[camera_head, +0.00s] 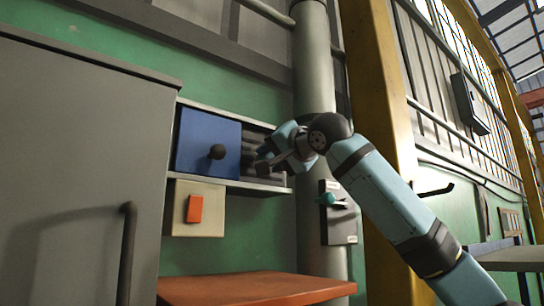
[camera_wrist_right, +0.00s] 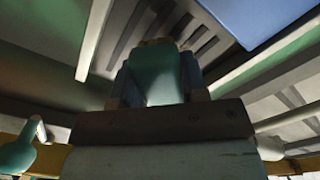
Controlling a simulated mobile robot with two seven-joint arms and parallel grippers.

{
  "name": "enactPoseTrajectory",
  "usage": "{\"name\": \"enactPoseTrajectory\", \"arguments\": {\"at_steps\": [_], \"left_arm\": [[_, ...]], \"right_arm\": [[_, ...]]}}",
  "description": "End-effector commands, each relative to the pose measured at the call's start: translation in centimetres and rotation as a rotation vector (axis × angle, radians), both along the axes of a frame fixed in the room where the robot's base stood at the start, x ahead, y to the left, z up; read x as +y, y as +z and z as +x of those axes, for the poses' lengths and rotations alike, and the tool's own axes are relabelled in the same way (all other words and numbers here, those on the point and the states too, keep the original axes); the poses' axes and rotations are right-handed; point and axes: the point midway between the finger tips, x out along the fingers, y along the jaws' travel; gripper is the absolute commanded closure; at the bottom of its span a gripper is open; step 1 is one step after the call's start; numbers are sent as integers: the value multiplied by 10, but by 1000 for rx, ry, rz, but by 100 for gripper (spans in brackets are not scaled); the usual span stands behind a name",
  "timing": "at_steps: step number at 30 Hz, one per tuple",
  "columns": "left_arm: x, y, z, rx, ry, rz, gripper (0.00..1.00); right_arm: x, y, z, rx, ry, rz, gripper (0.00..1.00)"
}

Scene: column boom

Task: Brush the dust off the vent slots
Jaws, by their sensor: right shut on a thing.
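The vent slots (camera_wrist_right: 205,40) are dark slanted openings in a grey panel in the right wrist view. In the head view the slotted area (camera_head: 250,160) lies in a recess, partly hidden by my right gripper (camera_head: 277,152). A blue cover (camera_head: 190,140) with a black knob stands left of the slots. In the wrist view my right gripper is shut on a teal block, seemingly the brush (camera_wrist_right: 168,75). A brownish edge shows at its far end, in front of the slots; whether it touches them I cannot tell. My left gripper is not in view.
Pale rails (camera_head: 225,184) run below the recess. A beige plate with an orange switch (camera_head: 195,209) sits beneath, and a teal-handled box (camera_head: 335,225) at right. A grey cabinet (camera_head: 75,170), orange shelf (camera_head: 250,287), round column (camera_head: 312,60) and yellow post (camera_head: 375,80) surround the area.

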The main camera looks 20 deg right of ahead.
Motion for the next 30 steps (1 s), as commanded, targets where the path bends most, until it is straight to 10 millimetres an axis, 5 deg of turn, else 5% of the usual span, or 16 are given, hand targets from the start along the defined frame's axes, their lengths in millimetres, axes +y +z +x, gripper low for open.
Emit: {"name": "enactPoseTrajectory", "arguments": {"at_steps": [30], "left_arm": [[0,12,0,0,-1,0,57]], "right_arm": [[7,1,19,0,0,0,79]]}}
